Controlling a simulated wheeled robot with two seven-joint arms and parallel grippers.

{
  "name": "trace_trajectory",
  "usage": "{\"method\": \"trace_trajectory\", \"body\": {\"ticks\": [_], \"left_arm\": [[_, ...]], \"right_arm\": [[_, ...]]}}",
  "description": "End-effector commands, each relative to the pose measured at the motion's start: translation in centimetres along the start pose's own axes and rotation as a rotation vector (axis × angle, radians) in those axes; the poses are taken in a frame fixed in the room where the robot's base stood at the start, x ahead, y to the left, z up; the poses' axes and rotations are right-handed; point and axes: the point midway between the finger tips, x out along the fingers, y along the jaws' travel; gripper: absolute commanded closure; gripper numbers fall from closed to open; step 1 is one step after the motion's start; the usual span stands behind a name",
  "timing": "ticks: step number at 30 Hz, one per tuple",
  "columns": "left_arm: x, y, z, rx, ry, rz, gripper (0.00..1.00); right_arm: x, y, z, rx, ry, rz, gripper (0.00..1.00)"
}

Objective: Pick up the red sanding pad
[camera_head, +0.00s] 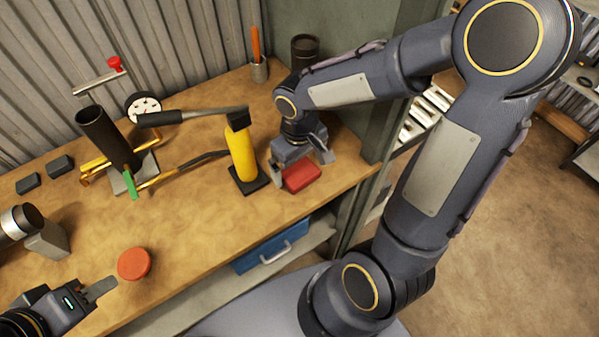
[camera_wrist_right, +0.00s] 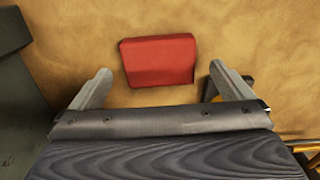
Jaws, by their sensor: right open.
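The red sanding pad (camera_head: 301,177) is a small rectangular block lying on the wooden workbench near its front right edge. My right gripper (camera_head: 300,164) is over it, pointing down with its fingers spread. In the right wrist view the pad (camera_wrist_right: 158,61) lies between and slightly beyond the two open fingertips (camera_wrist_right: 160,73), with bare wood on both sides; no contact shows.
A dark tube (camera_head: 108,138) stands further left. A grey cabinet side (camera_head: 350,130) is close on the right. The bench's front middle is clear.

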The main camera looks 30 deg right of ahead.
Motion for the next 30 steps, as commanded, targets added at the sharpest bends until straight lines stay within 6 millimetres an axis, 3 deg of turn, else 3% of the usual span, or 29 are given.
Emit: {"method": "trace_trajectory", "body": {"ticks": [6,13,24,30], "left_arm": [[0.0,0.0,0.0,0.0,0.0,0.0,0.64],[0.0,0.0,0.0,0.0,0.0,0.0,0.64],[0.0,0.0,0.0,0.0,0.0,0.0,0.64],[0.0,0.0,0.0,0.0,0.0,0.0,0.64]], "right_arm": [[2.5,0.0,0.1,0.002,-0.002,-0.001,0.0],[2.5,0.0,0.1,0.002,0.001,0.0,0.0],[2.5,0.0,0.1,0.002,0.001,0.0,0.45],[2.5,0.0,0.1,0.002,0.001,0.0,0.46]]}}
